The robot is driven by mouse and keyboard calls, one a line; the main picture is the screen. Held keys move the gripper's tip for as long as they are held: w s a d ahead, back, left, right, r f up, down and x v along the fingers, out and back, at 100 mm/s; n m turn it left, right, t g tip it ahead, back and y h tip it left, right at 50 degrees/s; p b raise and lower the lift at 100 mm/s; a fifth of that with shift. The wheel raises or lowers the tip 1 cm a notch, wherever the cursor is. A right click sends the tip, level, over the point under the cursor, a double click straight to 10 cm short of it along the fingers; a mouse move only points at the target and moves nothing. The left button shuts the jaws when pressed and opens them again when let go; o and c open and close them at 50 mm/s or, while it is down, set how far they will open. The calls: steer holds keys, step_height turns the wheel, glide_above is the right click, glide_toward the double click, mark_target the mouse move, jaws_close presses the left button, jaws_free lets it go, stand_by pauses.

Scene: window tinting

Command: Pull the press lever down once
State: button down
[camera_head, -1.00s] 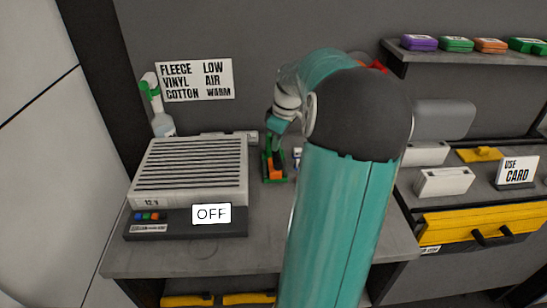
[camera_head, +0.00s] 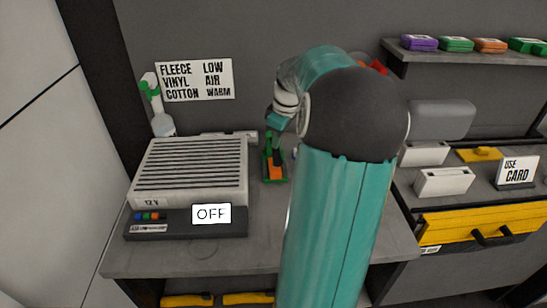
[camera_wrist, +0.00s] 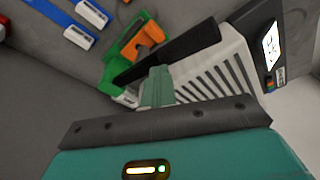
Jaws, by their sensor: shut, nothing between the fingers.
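A small green and orange device (camera_head: 275,172), apparently the press, stands on the bench right of the grey vented machine. It also shows in the wrist view (camera_wrist: 143,38) at upper middle. My gripper (camera_head: 278,150) is over it, pointing down, with the teal arm coming in from the right. In the wrist view my gripper (camera_wrist: 158,78) is shut and empty, and a long black bar (camera_wrist: 170,52) crosses just beyond it. I cannot tell whether that bar is the lever or whether the gripper touches it. My gripper partly hides the device.
The grey vented machine (camera_head: 190,170), with an OFF sign (camera_head: 211,213), fills the bench's left. A spray bottle (camera_head: 158,105) stands behind it. White blocks (camera_head: 443,182) and a yellow drawer (camera_head: 478,226) are at right. The bench front (camera_head: 200,260) is clear.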

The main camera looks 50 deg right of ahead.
step_height(320, 180, up, 13)
stand_by(1.1)
steer(key=shift+r, duration=0.1)
stand_by(0.6)
steer(key=w+a+h, duration=0.2)
steer(key=w+a, duration=0.1)
steer(key=a, duration=2.1)
steer(key=s+a+f+m+t, duration=0.1)
steer(key=s+a+f, duration=0.3)
steer(key=a, duration=0.4)
steer(key=s+a+f+m+t+y, duration=0.1)
steer(key=s+a+f, duration=0.3)
steer(key=a, duration=0.5)
steer(key=shift+s+a+t+y, duration=0.3)
steer(key=shift+s+t, duration=0.4)
steer(key=shift+s, duration=0.45)
